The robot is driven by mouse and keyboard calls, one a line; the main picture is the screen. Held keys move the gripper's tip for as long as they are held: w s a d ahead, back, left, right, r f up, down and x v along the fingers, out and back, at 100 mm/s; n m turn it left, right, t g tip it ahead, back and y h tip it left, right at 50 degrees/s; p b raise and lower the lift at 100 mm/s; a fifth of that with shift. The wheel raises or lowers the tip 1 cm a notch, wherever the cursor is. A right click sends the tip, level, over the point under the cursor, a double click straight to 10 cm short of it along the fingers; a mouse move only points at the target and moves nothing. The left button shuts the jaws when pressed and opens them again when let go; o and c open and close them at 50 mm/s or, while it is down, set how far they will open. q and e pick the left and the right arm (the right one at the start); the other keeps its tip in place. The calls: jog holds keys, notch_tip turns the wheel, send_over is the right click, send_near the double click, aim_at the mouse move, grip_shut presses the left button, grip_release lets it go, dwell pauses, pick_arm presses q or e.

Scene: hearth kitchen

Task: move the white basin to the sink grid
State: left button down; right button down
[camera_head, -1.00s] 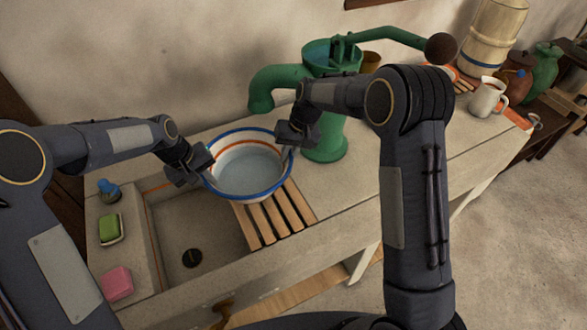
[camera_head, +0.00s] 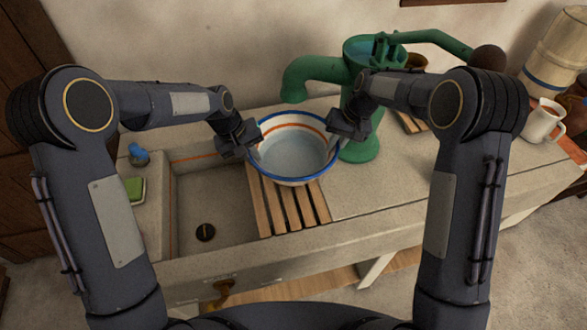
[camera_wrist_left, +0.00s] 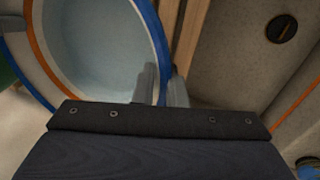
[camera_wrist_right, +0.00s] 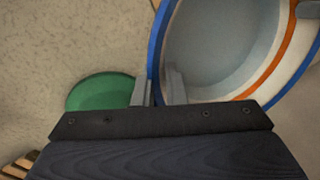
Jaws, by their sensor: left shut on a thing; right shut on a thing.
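The white basin (camera_head: 293,150), with a blue rim and an orange band inside, is level below the green pump's spout. It overlaps the back part of the slatted wooden sink grid (camera_head: 290,213) in the head view; whether it touches the slats I cannot tell. My left gripper (camera_head: 255,148) is shut on its left rim, and my right gripper (camera_head: 335,143) is shut on its right rim. The wrist views show the rim between the fingers of my left gripper (camera_wrist_left: 163,88) and my right gripper (camera_wrist_right: 160,88). The basin hides the grid's back end.
The green pump (camera_head: 358,110) stands close behind and right of the basin. The open sink hollow (camera_head: 212,205) with a dark drain lies left of the grid. A green soap (camera_head: 135,190) and a blue item (camera_head: 138,155) sit at far left.

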pick_arm(q)
jog(key=shift+d, duration=0.25)
pick_arm(e)
jog(key=shift+a, duration=0.3)
